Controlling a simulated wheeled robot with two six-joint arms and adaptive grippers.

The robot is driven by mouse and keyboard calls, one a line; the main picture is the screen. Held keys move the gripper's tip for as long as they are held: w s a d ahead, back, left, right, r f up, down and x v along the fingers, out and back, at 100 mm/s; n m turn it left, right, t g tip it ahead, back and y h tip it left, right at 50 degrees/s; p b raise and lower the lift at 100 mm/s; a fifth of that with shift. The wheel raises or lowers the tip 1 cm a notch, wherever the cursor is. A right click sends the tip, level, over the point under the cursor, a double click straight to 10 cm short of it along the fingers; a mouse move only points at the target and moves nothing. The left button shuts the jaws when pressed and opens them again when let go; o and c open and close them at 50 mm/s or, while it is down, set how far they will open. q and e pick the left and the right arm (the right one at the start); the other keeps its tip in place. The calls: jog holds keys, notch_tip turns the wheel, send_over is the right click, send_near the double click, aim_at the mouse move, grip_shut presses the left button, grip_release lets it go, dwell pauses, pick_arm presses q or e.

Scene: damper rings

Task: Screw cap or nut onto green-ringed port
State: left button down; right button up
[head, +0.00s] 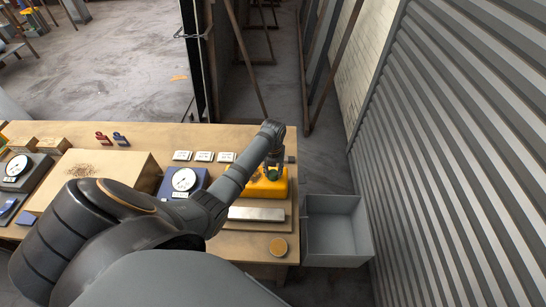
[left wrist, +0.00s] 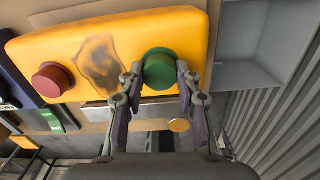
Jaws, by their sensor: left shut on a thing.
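A yellow block (head: 265,189) stands at the right end of the table; it fills the upper part of the left wrist view (left wrist: 196,30). It carries a round green cap (left wrist: 159,68) on the right and a round dark red cap (left wrist: 52,80) on the left. My left gripper (head: 273,166) is over the block. In the left wrist view its two fingers (left wrist: 160,78) are shut on the green cap, one on each side. Any port or ring beneath the green cap is hidden. My right gripper is not in view.
A silver bar (head: 257,214) and a round brown disc (head: 278,246) lie in front of the block. A blue gauge (head: 183,180) stands left of it, with small white cards (head: 204,156) behind. An empty grey bin (head: 350,235) is beyond the table's right edge, near a corrugated wall.

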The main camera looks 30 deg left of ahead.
pick_arm(q)
jog(key=shift+m, duration=0.9)
jog(key=c, duration=0.8)
grip_release()
jog(key=shift+c, duration=0.2)
jog(key=shift+r, duration=0.1)
notch_tip(320, 180, up, 5)
jog(key=shift+f, duration=0.1)
jog(key=shift+c, duration=0.4)
